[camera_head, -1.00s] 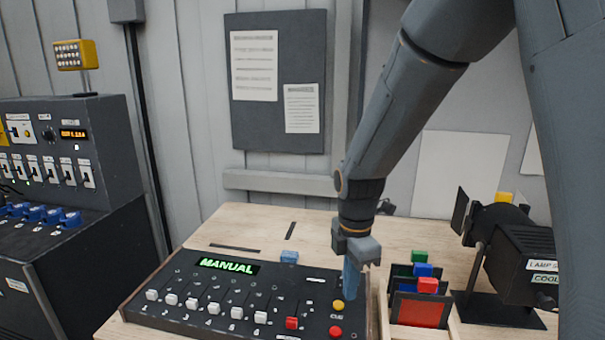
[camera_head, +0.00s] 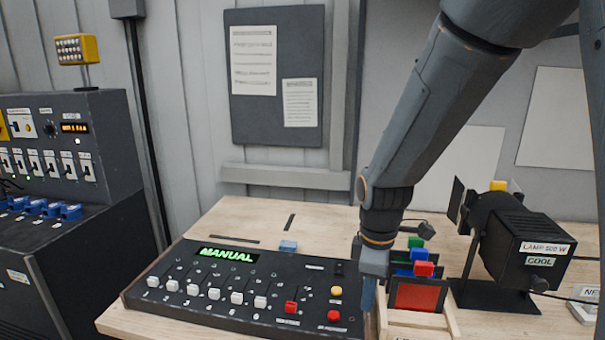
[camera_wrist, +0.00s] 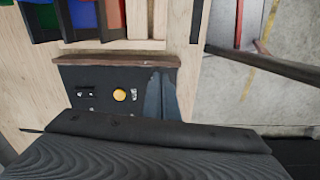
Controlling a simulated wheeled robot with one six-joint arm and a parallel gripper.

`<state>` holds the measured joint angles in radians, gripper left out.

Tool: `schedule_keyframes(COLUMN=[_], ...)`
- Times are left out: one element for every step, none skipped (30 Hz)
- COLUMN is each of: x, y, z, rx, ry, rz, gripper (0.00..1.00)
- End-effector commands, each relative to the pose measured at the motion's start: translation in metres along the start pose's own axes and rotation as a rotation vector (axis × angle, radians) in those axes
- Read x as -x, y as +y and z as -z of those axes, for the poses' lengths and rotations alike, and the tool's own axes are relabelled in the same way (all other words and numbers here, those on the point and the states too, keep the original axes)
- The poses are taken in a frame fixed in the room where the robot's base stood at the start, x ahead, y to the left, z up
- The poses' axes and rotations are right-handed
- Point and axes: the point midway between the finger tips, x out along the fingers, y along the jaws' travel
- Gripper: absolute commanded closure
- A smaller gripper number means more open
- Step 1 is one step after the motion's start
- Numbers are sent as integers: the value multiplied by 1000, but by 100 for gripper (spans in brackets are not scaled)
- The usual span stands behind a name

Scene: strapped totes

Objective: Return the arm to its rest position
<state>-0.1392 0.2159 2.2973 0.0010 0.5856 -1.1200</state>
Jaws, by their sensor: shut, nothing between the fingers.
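My arm comes down from the upper right in the head view. My gripper (camera_head: 368,292) points down at the right end of the black control console, close to its right edge. Its fingers are together with nothing between them. In the wrist view the blue-grey fingertips (camera_wrist: 161,97) are over the console's end (camera_wrist: 100,95), beside a yellow button (camera_wrist: 120,95). The console (camera_head: 190,262) shows a green MANUAL display, white and red slider knobs, a yellow button (camera_head: 336,291) and a red button. I cannot tell whether the fingertips touch the console.
Right of the gripper stands a wooden rack (camera_head: 450,322) with coloured filters. Beyond it is a black lamp (camera_head: 520,240) on a stand. A dark panel (camera_head: 66,270) with switches stands at left. The wooden tabletop (camera_head: 265,222) behind the console is mostly clear.

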Motion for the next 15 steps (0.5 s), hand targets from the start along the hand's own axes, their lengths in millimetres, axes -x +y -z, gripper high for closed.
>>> schedule_keyframes(x=[-6, -8, -12, -14, -17, -21, -24, -26, -29, -32, -34, -37, -39, -40, -42], y=[-3, -5, -8, -10, -13, -16, -19, -22, -25, -28, -30, -33, -36, -37, -40], z=[-7, -12, -18, -23, -28, -34, -39, -43, -49, -53, -56, -60, -63, -66, -68], rx=[-91, -156, -252, -327, -404, -509, -586, -661, -758, -826, -890, -969, -1022, -1070, -1124], ry=[2, 4, 8, 11, 14, 20, 23, 27, 33, 37, 41, 47, 51, 54, 58], rz=[-5, -9, -15, -20, -23, -30, -32, -36, -41, -43, -45, -49, -50, -52, -53], gripper=[100, 100, 100, 100, 100, 100, 100, 100, 100, 100, 100, 100, 100, 100, 100])
